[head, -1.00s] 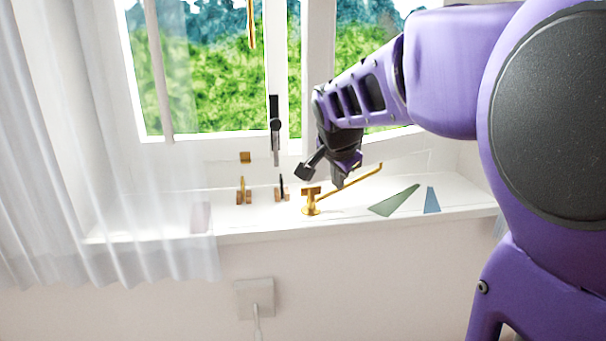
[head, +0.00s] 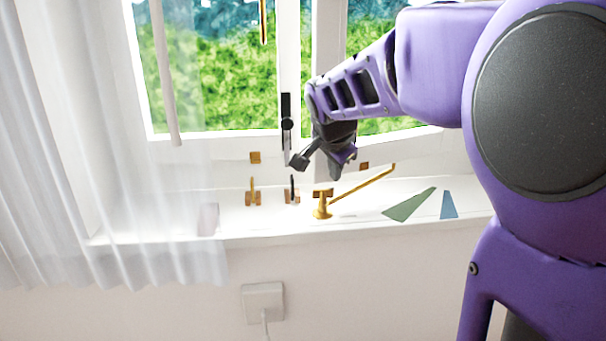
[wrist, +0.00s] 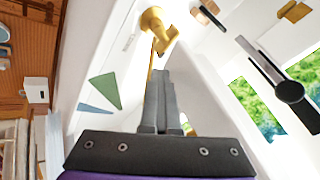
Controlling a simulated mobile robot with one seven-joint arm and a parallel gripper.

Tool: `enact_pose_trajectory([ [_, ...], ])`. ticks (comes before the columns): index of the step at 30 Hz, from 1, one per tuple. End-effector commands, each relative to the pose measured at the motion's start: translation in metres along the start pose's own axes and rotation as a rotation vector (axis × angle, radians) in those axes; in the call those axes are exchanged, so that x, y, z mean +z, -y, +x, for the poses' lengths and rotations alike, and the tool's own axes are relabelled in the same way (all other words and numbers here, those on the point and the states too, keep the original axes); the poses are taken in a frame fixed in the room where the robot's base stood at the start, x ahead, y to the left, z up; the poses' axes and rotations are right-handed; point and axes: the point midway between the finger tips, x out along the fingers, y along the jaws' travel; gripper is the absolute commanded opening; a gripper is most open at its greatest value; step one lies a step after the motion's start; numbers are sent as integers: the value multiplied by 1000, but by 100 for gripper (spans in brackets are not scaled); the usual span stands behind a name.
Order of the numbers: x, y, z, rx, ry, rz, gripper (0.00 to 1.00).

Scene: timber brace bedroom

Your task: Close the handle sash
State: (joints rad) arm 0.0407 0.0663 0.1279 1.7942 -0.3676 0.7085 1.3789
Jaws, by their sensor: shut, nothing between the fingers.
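The black window handle (head: 287,122) hangs on a narrow white upright of the window; it also shows at the right of the wrist view (wrist: 275,75). A strip of greenery shows just right of that upright, beside the white stile of the right sash (head: 328,75). I cannot tell how far the handle sash stands open. My gripper (head: 336,174) is just right of and below the handle, pointing down above the sill. In the wrist view its grey fingers (wrist: 162,75) are together and empty, pointing toward the brass stay (wrist: 152,22). Contact with it is unclear.
The brass stay (head: 360,187) slants across the sill (head: 170,233). Small brass fittings (head: 253,195) stand left of it. Flat green (head: 410,204) and blue (head: 448,205) pieces lie at right. A sheer curtain (head: 60,150) hangs at left. A socket (head: 262,302) is below.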

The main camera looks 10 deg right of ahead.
Motion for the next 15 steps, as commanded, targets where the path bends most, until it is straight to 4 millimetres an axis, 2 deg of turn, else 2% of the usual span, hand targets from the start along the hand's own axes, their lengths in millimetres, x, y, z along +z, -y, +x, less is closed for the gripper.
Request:
enact_pose_trajectory([
  [1, 1, 13, 7, -3, 1, -2, 0],
  [6, 0, 46, 24, 12, -10, 25, 0],
  [10, -2, 65, 35, 34, -32, 66, 0],
  [15, -4, 78, 43, 50, -54, 101, 0],
])
